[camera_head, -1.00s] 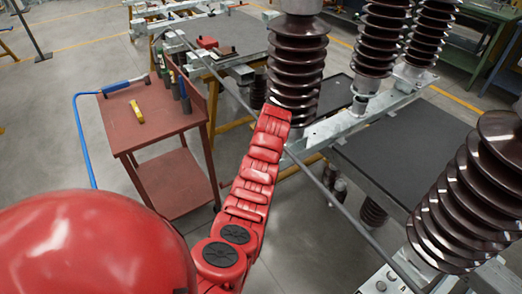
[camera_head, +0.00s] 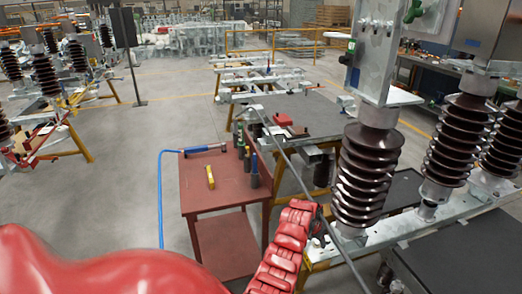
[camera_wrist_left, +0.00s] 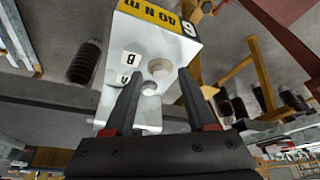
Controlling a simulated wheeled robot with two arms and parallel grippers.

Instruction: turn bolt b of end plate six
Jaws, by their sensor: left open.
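In the left wrist view a pale end plate (camera_wrist_left: 178,42) carries a yellow label with a black 6, seen upside down. Two round bolt heads show on its face: bolt b (camera_wrist_left: 159,67) beside the B tag, and another (camera_wrist_left: 150,88) beside the A tag. My left gripper (camera_wrist_left: 159,74) is open, its dark fingers on either side of the bolt heads in the picture. I cannot tell whether they touch. My right gripper is out of view.
A red cart (camera_head: 207,194) with several bottles, a yellow item (camera_head: 210,177) and a blue-hosed tool stands left of my arm. A long grey rod (camera_head: 285,155) runs diagonally beside it. More insulators (camera_head: 455,140) stand on the right.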

